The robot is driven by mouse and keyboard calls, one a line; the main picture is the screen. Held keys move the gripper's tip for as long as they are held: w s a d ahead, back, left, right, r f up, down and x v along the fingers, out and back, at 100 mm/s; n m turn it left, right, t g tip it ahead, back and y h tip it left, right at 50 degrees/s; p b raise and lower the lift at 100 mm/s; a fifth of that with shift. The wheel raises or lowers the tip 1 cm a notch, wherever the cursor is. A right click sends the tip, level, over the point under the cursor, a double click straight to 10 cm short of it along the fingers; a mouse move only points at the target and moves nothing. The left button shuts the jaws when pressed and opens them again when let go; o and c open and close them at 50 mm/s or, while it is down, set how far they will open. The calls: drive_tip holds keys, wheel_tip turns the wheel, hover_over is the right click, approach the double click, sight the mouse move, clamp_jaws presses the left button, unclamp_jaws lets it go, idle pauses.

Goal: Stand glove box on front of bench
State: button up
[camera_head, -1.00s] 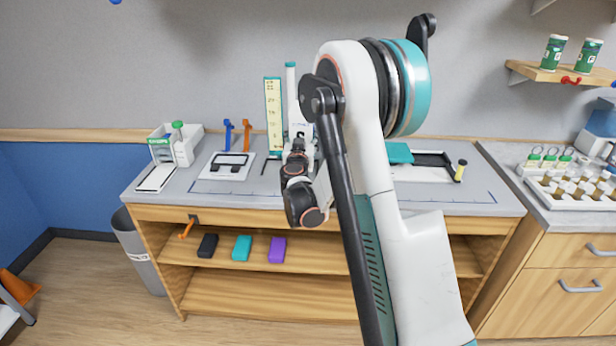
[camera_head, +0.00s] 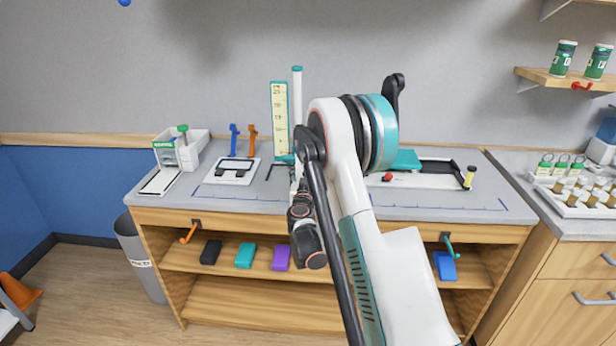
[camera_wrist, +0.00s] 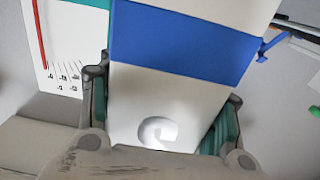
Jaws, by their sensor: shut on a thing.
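In the wrist view my gripper (camera_wrist: 165,95) is shut on a white box with a wide blue band (camera_wrist: 185,45), which I take to be the glove box. One finger is on each side of it, and a pale swirl marks its near end. The box runs out of the top of the picture, so its far end is hidden. In the head view my wrist is low before the bench (camera_head: 430,203), left of my forearm. My gripper and the box cannot be made out there. Thin blue lines mark the front of the grey bench top.
A white caddy (camera_head: 190,150), a white tray (camera_head: 232,170), a tall yellow scale board (camera_head: 280,120) and a black-edged tray (camera_head: 440,172) stand farther back. The front strip left of my arm looks clear. Orange (camera_head: 189,233) and teal (camera_head: 450,245) hooks hang at the front edge.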

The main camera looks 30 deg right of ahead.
drive_tip(key=o, duration=1.3)
drive_tip(key=shift+r, duration=0.1)
